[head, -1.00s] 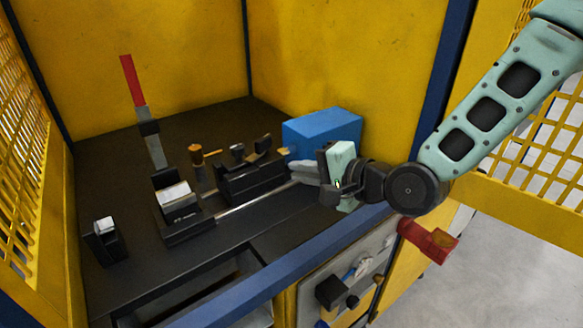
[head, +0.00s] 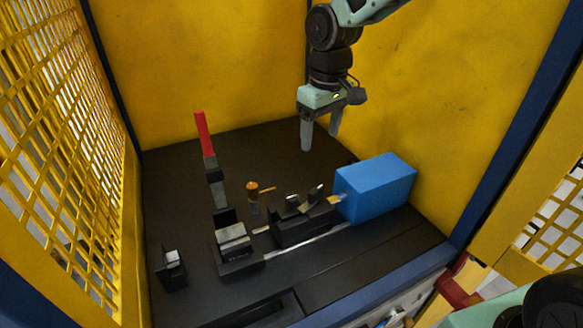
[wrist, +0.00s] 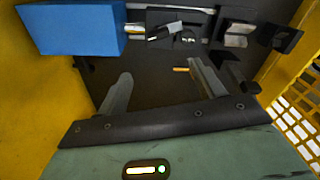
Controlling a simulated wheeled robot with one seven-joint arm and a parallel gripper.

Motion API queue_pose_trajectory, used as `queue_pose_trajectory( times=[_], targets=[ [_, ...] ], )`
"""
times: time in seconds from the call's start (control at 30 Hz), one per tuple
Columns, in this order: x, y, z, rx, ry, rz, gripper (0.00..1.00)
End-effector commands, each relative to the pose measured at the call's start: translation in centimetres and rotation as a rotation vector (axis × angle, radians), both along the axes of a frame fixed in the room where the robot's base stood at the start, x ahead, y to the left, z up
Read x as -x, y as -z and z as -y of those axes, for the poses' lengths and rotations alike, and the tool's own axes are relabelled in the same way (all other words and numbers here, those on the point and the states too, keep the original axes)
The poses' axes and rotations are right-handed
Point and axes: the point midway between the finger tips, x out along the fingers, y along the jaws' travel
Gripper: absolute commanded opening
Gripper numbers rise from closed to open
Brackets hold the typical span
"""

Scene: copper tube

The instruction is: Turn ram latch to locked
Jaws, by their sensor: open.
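A small post with an orange-brown cap and a short orange lever (head: 254,190) stands on the dark bench behind the black fixture; I take it to be the ram latch. Its lever points right in the head view. In the wrist view the orange lever (wrist: 181,69) shows just left of the right fingertip, and the post seems hidden behind that finger. My gripper (head: 320,141) is open and empty, fingers pointing down, above the back of the bench, right of the latch and apart from it. Both fingers also show in the wrist view (wrist: 160,72).
A blue box (head: 375,188) stands right of the black clamp fixture (head: 305,222). A tall red-handled lever (head: 204,135) rises at left behind a black block with a silver top (head: 232,236). A small black stand (head: 172,268) is at front left. Yellow walls enclose the bench.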

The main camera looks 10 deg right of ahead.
Motion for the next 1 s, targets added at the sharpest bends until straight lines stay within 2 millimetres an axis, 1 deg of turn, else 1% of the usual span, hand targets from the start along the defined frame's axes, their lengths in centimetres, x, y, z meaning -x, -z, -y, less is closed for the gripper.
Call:
queue_pose_trajectory(
  times=[0.03,0.1,0.17,0.27,0.37,0.8,1.0],
  targets=[
    [0.1,-1.1,0.3,0.016,-0.019,-0.016,0.68],
    [0.3,-1.5,0.7,0.029,-0.036,-0.033,0.68],
    [0.4,-1.4,0.9,0.035,-0.043,-0.041,0.68],
    [0.4,-0.4,0.9,0.037,-0.044,-0.046,0.68],
    [0.5,1.2,0.9,0.035,-0.044,-0.047,0.68],
    [0.6,10.3,0.8,0.035,-0.044,-0.047,0.68],
    [0.5,13.7,0.8,0.034,-0.044,-0.043,0.68]
  ],
)
